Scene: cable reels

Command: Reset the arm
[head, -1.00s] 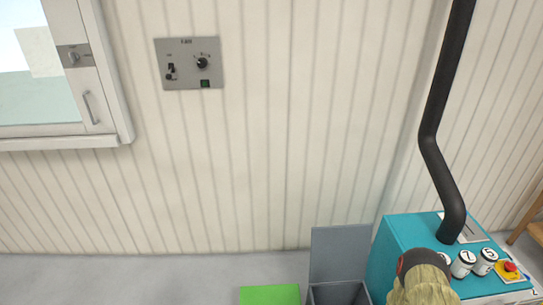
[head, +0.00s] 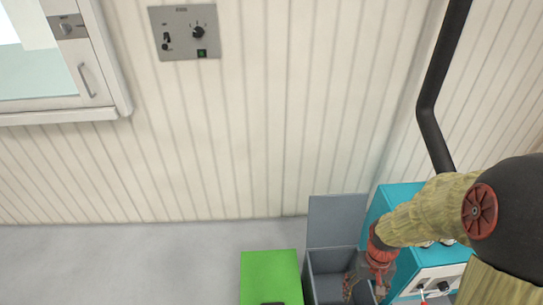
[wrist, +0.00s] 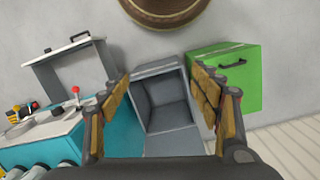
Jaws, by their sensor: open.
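My gripper (head: 362,282) is at the lower right of the head view, at the end of my arm, over or beside the open grey bin (head: 325,272). In the wrist view my gripper (wrist: 165,100) has its two tan-padded fingers spread wide. Nothing is held between them. The grey bin (wrist: 178,142) shows beyond and between the fingers, and it looks empty inside there. My arm covers part of the teal machine in the head view.
A green box (head: 270,272) stands left of the bin. The teal machine (head: 402,194) stands to its right, with a black pipe (head: 432,130) rising. A brown round object (wrist: 168,10) is at the wrist view's top. A fan panel (head: 184,45) is on the wall. Floor at left is clear.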

